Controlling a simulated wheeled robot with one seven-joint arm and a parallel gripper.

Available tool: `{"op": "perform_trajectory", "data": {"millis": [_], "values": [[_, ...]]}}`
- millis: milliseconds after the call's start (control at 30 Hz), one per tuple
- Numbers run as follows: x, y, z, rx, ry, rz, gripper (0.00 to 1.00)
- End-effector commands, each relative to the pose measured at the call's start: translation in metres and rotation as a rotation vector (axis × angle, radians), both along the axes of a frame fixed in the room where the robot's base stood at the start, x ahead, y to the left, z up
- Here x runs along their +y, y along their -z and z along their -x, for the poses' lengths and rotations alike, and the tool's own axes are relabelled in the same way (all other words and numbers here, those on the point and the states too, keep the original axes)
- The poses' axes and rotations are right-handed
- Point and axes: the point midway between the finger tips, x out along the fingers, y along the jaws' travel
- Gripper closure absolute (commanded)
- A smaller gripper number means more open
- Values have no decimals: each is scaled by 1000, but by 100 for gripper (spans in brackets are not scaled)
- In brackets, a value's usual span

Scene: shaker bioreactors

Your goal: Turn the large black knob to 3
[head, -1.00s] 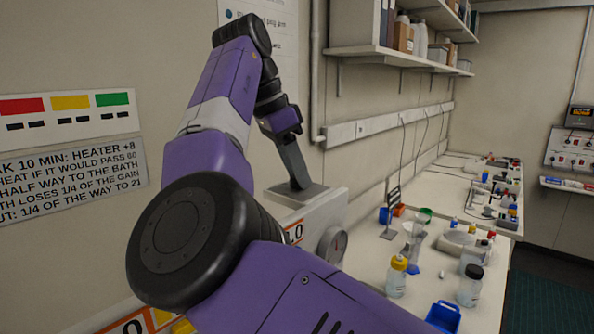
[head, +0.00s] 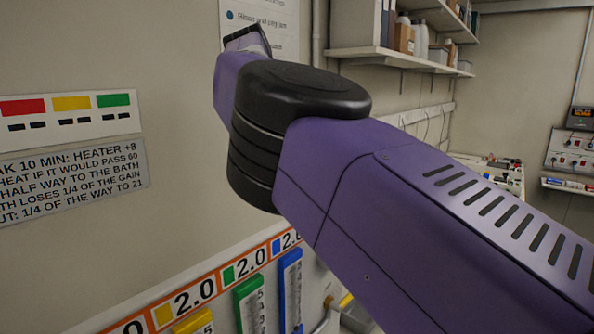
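I cannot see the large black knob in the head view. My purple arm with its black joint fills the middle and right and hides much of the area behind it. My gripper does not show either, so I cannot tell where it is relative to the knob. An orange-edged strip (head: 208,288) with 2.0 labels and coloured squares runs along the lower left. Below it stand a yellow scale (head: 193,323), a green scale (head: 250,305) and a blue scale (head: 290,285) with numbers.
A wall sign (head: 72,181) about heating and a red, yellow and green chart (head: 68,117) hang at the left. A shelf (head: 410,62) with boxes and bottles is at the upper right. A bench (head: 497,173) shows behind my arm. A socket panel (head: 572,150) is at the far right.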

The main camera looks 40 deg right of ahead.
Motion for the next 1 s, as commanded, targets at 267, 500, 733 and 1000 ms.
{"op": "perform_trajectory", "data": {"millis": [267, 500, 733, 1000], "values": [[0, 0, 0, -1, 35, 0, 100], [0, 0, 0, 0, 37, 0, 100], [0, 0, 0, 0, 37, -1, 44], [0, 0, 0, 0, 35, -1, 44]]}}
